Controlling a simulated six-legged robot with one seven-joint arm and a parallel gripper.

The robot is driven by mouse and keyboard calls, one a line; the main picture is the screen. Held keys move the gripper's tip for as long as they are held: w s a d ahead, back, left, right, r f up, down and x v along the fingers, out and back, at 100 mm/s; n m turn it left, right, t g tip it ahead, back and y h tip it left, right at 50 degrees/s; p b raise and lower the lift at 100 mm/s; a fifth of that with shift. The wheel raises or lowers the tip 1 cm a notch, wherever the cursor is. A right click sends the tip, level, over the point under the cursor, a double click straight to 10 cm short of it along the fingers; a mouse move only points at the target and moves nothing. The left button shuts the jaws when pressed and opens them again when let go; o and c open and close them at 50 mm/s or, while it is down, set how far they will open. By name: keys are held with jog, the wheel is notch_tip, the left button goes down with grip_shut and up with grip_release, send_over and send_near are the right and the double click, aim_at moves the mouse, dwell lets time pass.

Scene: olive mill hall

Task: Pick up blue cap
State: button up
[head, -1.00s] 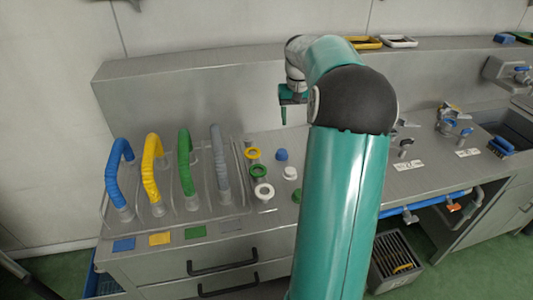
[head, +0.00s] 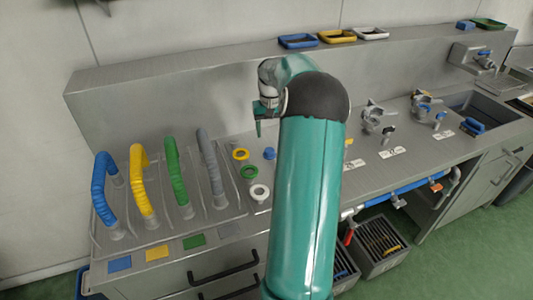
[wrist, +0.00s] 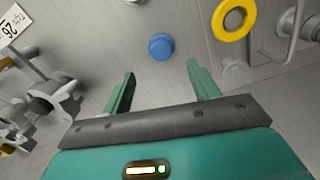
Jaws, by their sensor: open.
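The blue cap (wrist: 161,46) sits on the steel counter, in the upper middle of the wrist view. In the head view my gripper (head: 258,127) hangs above the counter, close to the cap in the picture. Part of the counter is hidden behind my arm.
A yellow ring (head: 240,155), a green ring (head: 248,171) and a white ring (head: 259,192) lie beside the cap. Coloured hoses (head: 174,170) stand to the left. Valve fittings (head: 372,115) stand to the right. Trays (head: 337,36) rest on the back ledge.

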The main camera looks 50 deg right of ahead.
aim_at(269, 150)
notch_tip(269, 150, down, 3)
jog(key=shift+s+r, duration=0.1)
jog(key=shift+r, duration=0.05)
jog(key=f, duration=0.5)
jog(key=shift+w+f, duration=0.2)
jog(key=shift+f, duration=0.15)
jog(key=c, duration=1.1)
